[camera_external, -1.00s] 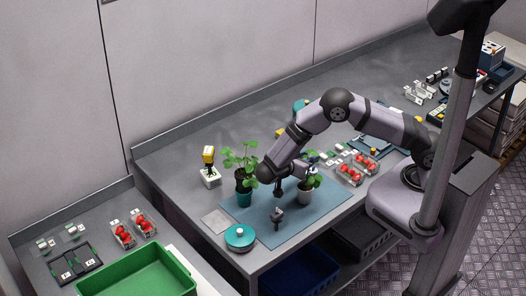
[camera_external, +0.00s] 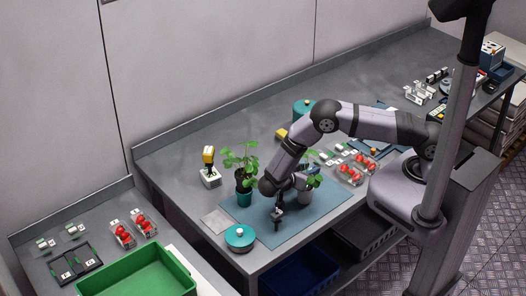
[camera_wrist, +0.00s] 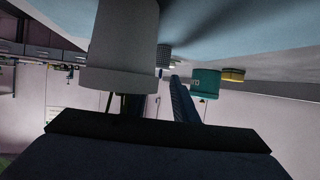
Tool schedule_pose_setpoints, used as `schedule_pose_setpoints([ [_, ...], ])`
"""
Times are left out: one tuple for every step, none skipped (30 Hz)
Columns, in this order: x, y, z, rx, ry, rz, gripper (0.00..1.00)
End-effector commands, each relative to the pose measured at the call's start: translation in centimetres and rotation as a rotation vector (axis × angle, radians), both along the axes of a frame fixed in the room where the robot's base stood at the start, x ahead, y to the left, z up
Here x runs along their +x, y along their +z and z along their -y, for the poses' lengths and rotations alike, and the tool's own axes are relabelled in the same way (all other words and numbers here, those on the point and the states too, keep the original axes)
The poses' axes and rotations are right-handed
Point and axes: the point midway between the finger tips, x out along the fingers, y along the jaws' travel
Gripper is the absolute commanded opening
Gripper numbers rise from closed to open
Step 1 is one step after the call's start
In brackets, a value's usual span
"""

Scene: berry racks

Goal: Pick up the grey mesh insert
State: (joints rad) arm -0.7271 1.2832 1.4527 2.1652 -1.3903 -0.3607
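A small dark grey upright piece, likely the grey mesh insert (camera_external: 277,225), is on the blue mat (camera_external: 315,217) in the external view. My gripper (camera_external: 279,209) points down directly over it and hides its upper part. I cannot tell whether they touch. In the wrist view, which looks upside down, a small dark patterned piece (camera_wrist: 164,53) stands beyond a large grey pot; it may be the insert, but I cannot be sure. The fingers are too small and dark to show whether they are open or shut.
A round teal container (camera_external: 240,238) is at the front left. The mat's front right is clear.

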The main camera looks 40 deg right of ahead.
Motion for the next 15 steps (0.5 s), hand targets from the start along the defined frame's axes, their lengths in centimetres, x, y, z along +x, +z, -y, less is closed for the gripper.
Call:
schedule_pose_setpoints([
  [0.0, 0.2, 0.8, -0.002, -0.003, -0.004, 0.26],
  [0.1, 0.0, 1.2, -0.001, -0.004, -0.004, 0.26],
  [0.3, -0.2, 1.6, -0.002, -0.002, -0.003, 0.26],
  [0.4, -0.4, 2.0, -0.002, -0.003, -0.002, 0.26],
  [0.4, -0.5, 2.3, -0.002, -0.003, -0.002, 0.26],
  [0.5, -0.7, 2.6, -0.002, -0.002, -0.003, 0.26],
  [0.6, -0.9, 2.7, -0.001, -0.001, -0.003, 0.26],
  [0.6, -1.0, 2.9, -0.001, 0.0, -0.002, 0.26],
  [0.7, -1.1, 3.0, -0.001, 0.0, -0.002, 0.26],
  [0.7, -1.1, 3.1, 0.001, -0.001, -0.002, 0.26],
  [0.7, -1.2, 3.1, 0.001, -0.001, -0.002, 0.26],
  [0.7, -1.2, 3.2, 0.001, -0.001, -0.001, 0.26],
  [0.7, -1.3, 3.2, 0.001, 0.0, 0.0, 0.26],
  [0.7, -1.3, 3.1, 0.001, 0.0, 0.0, 0.26],
  [0.7, -1.3, 3.1, 0.001, 0.0, 0.0, 0.26],
])
